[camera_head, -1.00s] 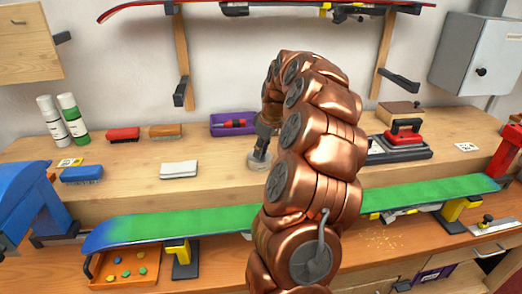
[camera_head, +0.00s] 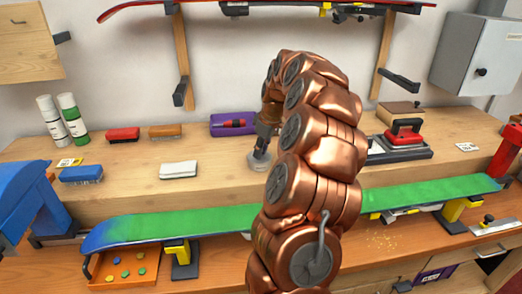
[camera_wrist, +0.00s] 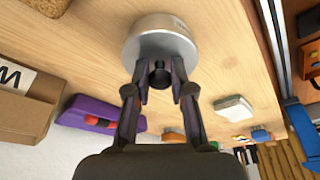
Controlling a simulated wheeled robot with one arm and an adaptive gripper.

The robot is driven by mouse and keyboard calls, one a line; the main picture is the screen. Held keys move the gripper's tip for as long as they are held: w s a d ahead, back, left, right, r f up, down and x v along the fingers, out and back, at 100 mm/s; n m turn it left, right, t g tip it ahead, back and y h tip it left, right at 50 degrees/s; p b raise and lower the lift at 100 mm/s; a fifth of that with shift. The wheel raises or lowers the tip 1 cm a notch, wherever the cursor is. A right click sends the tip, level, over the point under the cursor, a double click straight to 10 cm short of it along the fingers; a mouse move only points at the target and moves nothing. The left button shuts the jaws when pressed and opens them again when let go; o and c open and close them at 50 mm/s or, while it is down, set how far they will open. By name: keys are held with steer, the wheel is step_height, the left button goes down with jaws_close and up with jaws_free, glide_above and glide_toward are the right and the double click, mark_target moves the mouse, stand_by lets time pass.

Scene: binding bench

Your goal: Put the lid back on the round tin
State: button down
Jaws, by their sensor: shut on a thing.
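The round tin (camera_wrist: 150,22) is a short silver cylinder with a small pale label, standing on the wooden shelf. In the head view it is a small grey round shape (camera_head: 257,164) below my gripper (camera_head: 262,150), partly hidden by my arm. In the wrist view a grey lid face (camera_wrist: 180,45) with a black knob is at the tin's near end. My gripper (camera_wrist: 158,78) has its two fingers shut on the knob. The lid appears in line with the tin, but I cannot tell whether a gap is left between them.
A purple tray (camera_head: 232,125) holding a red item stands behind the tin. A red iron (camera_head: 404,134) stands to the right. A green ski (camera_head: 200,225) runs along the front.

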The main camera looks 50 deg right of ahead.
steer(key=shift+c, duration=2.2)
jaws_free()
steer(key=shift+r, duration=0.1)
steer(key=shift+r+p, duration=0.8)
steer(key=shift+r, duration=2.6)
jaws_close()
